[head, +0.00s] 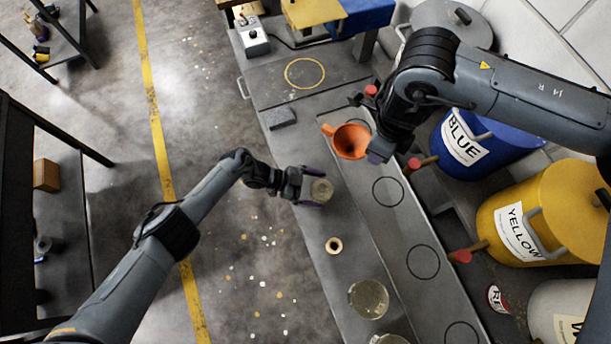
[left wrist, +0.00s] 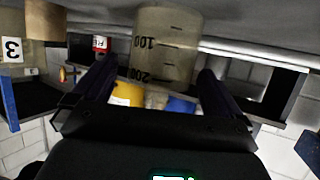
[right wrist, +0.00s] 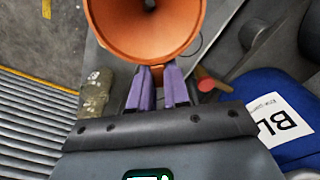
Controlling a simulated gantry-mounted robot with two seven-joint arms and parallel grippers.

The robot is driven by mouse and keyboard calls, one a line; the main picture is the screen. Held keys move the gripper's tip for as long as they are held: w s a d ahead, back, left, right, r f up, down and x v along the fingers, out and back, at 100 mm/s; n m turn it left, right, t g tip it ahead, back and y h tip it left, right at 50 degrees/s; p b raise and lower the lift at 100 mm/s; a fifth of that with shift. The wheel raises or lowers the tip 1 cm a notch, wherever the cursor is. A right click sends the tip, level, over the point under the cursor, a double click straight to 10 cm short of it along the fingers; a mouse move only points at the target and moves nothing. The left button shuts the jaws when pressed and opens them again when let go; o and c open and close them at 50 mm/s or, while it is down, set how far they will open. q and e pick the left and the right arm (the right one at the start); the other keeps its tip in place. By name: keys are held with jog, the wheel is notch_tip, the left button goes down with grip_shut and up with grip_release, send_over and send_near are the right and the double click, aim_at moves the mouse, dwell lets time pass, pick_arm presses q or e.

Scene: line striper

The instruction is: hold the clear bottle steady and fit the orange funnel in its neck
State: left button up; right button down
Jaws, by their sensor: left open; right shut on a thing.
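The clear bottle (head: 322,190), graduated and yellowish, stands on the grey bench. It shows upside down in the left wrist view (left wrist: 165,45) and sideways in the right wrist view (right wrist: 95,92). My left gripper (head: 312,186) is open, with its fingers on either side of the bottle; the left wrist view shows gaps beside it. The orange funnel (head: 351,142) is held in the air behind and right of the bottle, its wide mouth facing up. My right gripper (right wrist: 158,75) is shut on the funnel's rim side. The funnel's spout is mostly hidden.
A small tan ring (head: 334,246) and a glass jar (head: 368,299) stand nearer on the bench. Blue (head: 476,140) and yellow (head: 535,213) drums with red-tipped taps line the right side. Black circles mark the raised strip. A grey block (head: 282,118) lies farther back.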

pick_arm(q)
jog(key=shift+d+f, duration=0.15)
jog(key=shift+d, duration=0.2)
jog(key=c, duration=1.1)
